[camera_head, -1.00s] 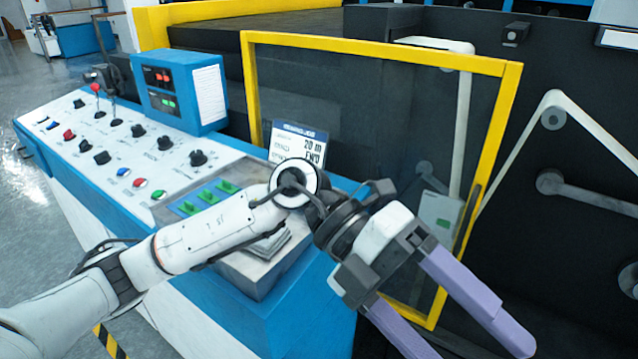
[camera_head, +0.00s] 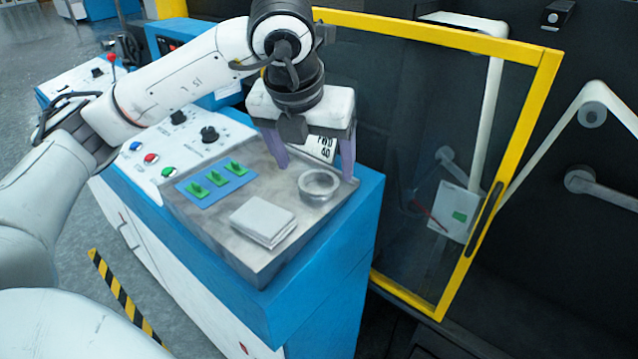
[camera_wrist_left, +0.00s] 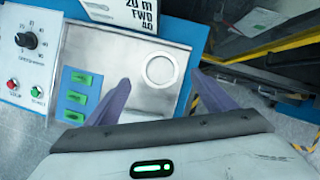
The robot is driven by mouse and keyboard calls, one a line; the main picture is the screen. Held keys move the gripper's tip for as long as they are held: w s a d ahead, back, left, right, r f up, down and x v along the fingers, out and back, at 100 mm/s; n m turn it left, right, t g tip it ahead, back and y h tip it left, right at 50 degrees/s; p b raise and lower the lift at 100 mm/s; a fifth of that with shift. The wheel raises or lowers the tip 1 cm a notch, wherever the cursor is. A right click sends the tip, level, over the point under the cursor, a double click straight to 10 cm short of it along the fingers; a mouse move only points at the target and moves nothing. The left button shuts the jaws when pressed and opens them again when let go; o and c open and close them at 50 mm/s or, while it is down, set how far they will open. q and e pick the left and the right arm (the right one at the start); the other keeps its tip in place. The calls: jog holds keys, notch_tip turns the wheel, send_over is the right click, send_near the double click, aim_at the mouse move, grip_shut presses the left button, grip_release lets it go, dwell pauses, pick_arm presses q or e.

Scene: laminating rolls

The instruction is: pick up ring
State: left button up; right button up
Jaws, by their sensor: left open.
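A silvery ring (camera_head: 318,184) lies flat on the grey metal tray (camera_head: 222,246) at the right end of the console. It also shows in the left wrist view (camera_wrist_left: 160,71), between the two fingers and beyond their tips. My left gripper (camera_head: 313,166) hangs above the tray with its purple fingers pointing down. It is open and empty, just behind and above the ring in the head view. My right gripper is not in view.
A folded grey cloth (camera_head: 263,221) and a blue plate with several green switches (camera_head: 215,178) share the tray. A label card (camera_head: 322,147) stands behind the gripper. A yellow-framed clear guard door (camera_head: 545,80) rises right of the console.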

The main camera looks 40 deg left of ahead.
aim_at(320, 187)
pick_arm(q)
jog(key=p+x, duration=0.1)
jog(key=x, duration=0.4)
jog(key=c, duration=1.2)
jog(key=shift+r+b, duration=0.35)
jog(key=shift+r, duration=4.75)
